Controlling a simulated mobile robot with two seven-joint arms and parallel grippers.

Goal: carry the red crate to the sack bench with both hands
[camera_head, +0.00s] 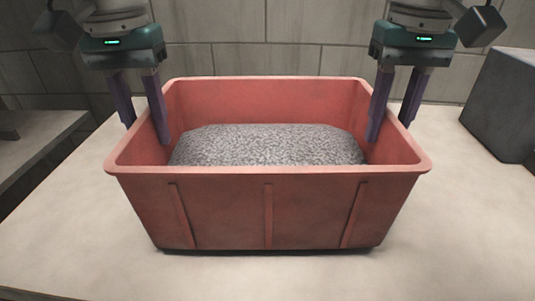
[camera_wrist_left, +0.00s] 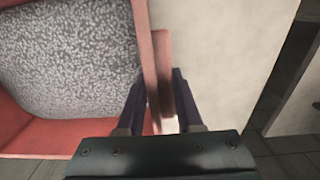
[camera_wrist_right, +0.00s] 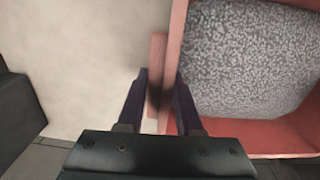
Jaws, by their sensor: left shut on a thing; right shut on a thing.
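The red crate (camera_head: 268,205) stands upright on a pale surface in the head view, with a grey speckled sack or block (camera_head: 268,146) lying inside it. My left gripper (camera_head: 145,132) is shut on the crate's left side wall, one finger inside and one outside. My right gripper (camera_head: 388,130) is shut on the right side wall in the same way. The left wrist view shows the crate wall (camera_wrist_left: 141,50) and a handle lip (camera_wrist_left: 163,75) between the fingers. The right wrist view shows the matching wall (camera_wrist_right: 177,45) and lip (camera_wrist_right: 157,75). The crate's far outer side is hidden.
The pale tabletop (camera_head: 70,235) has free room left and right of the crate. A dark grey block (camera_head: 505,105) stands at the right. Another pale surface (camera_head: 35,140) lies at the left across a gap. A tiled wall (camera_head: 265,40) is behind.

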